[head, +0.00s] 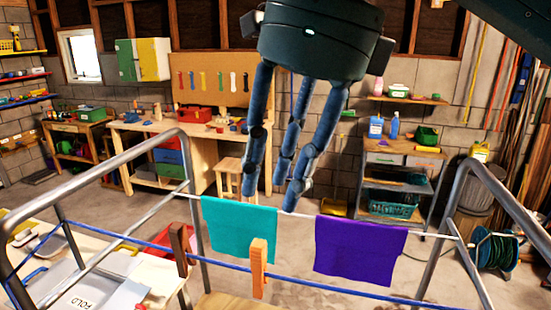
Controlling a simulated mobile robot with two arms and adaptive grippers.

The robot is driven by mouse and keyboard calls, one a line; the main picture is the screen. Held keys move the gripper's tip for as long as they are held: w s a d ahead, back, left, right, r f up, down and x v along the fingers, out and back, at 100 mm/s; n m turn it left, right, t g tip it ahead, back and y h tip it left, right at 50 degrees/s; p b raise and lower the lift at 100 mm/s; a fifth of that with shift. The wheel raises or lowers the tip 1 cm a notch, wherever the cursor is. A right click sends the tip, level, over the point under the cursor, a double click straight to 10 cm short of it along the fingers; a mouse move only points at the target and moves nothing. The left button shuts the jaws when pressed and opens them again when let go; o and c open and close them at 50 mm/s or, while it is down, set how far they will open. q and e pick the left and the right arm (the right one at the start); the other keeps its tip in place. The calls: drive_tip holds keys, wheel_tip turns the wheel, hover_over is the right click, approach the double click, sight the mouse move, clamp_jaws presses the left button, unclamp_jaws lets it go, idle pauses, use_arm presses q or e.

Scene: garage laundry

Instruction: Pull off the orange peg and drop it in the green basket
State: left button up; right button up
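The orange peg (258,267) sits upright on the blue line (330,286) in the front middle of the head view. A brown peg (180,246) sits on the same line to its left. My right gripper (273,196) hangs down from the top middle. Its blue jointed fingers are spread, with nothing between them. The fingertips show above the orange peg in the picture and apart from it. My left gripper is not in view. I cannot make out a green basket for certain; a teal-green crate (393,207) stands on a far shelf.
A teal cloth (240,230) and a purple cloth (360,248) hang on a white line behind the blue one. Metal rack tubes (95,183) rise at both sides. A table (75,262) with a folding board is at lower left. Open floor lies beyond.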

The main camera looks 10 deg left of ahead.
sight(259, 243)
drive_tip(key=f, duration=0.1)
drive_tip(key=s+f, duration=0.1)
drive_tip(key=f, duration=0.2)
drive_tip(key=shift+s+a+f, duration=0.15)
drive_tip(key=shift+s, duration=0.1)
drive_tip(key=x, duration=0.1)
drive_tip(key=b+x, duration=0.1)
drive_tip(key=x, duration=0.1)
drive_tip(key=b+x, duration=0.1)
drive_tip(key=shift+w+a+f, duration=0.2)
drive_tip(key=shift+w+a, duration=0.05)
drive_tip(key=shift+w, duration=0.1)
drive_tip(key=shift+s+f, duration=0.1)
drive_tip(key=shift+f, duration=0.2)
drive_tip(key=shift+f+b, duration=0.3)
drive_tip(key=shift+b, duration=0.1)
drive_tip(key=shift+a+f, duration=0.15)
drive_tip(key=shift+f, duration=0.15)
drive_tip(key=shift+a, duration=0.1)
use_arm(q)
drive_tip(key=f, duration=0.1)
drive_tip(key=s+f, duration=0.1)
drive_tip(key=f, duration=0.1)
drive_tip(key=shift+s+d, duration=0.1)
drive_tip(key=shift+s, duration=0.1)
